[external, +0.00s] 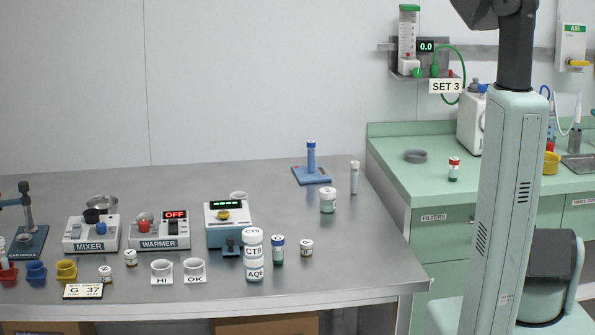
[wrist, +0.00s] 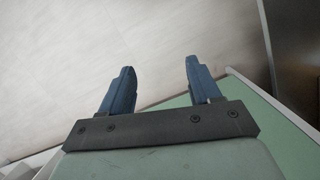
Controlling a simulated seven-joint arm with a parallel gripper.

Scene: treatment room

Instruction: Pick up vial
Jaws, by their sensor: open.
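Several small vials and bottles stand upright on the steel table; which one is the task's vial is not marked. A red-capped vial (external: 454,168) stands on the green counter. My gripper (wrist: 160,70) shows in the wrist view, with two blue fingers apart and nothing between them. It is outside the external view, and no vial shows in the wrist view.
The steel table (external: 140,205) has clear room at its back left. A blue stand (external: 311,175) is near the back. The green counter (external: 395,165) adjoins on the right.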

